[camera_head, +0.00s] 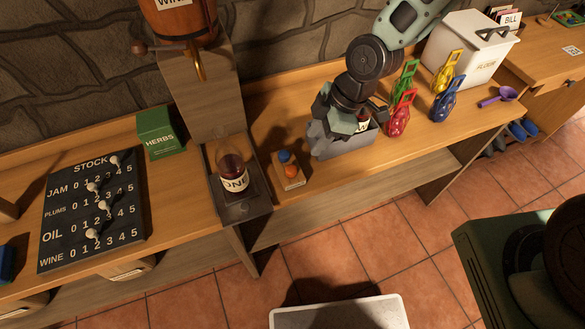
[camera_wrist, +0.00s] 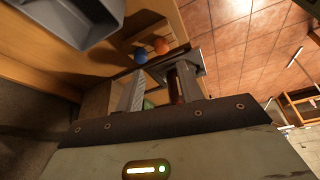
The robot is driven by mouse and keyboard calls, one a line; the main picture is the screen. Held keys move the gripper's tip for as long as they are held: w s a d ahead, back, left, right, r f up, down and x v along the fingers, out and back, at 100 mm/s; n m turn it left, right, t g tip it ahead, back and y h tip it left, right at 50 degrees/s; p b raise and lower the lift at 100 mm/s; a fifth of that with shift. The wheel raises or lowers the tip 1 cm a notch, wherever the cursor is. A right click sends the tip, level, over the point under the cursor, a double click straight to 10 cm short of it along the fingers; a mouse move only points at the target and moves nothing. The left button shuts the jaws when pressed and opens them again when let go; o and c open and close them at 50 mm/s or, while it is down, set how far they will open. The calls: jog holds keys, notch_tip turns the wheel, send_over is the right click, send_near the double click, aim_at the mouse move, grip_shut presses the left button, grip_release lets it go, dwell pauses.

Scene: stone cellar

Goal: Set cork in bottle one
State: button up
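Bottle one (camera_head: 232,170), marked "ONE" and part filled with dark red wine, stands upright on a dark base below the barrel's tap. A small wooden block to its right carries a blue round-topped piece (camera_head: 285,157) and an orange one (camera_head: 291,170). I cannot tell whether either is the cork. They also show in the wrist view, blue (camera_wrist: 140,55) and orange (camera_wrist: 162,46), beyond my fingers. My gripper (camera_head: 345,122) is over the grey bin, right of the block. Its fingers (camera_wrist: 158,90) stand apart, and I make out nothing held between them.
Several coloured clips (camera_head: 400,112) and a purple scoop (camera_head: 498,96) lie to the right. A stock board (camera_head: 92,210) and green herbs box (camera_head: 158,132) are left. The barrel (camera_head: 180,18) overhangs bottle one.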

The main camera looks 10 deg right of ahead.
send_over(293, 168)
jog(key=d, duration=0.3)
notch_tip(293, 168, down, 6)
jog(key=p+x, duration=0.1)
jog(key=x, duration=0.1)
jog(key=p+x, duration=0.2)
jog(key=shift+a+r, duration=0.15)
jog(key=shift+a, duration=0.2)
jog(key=shift+a+f, duration=0.15)
jog(key=shift+f, duration=0.35)
jog(key=c, duration=0.7)
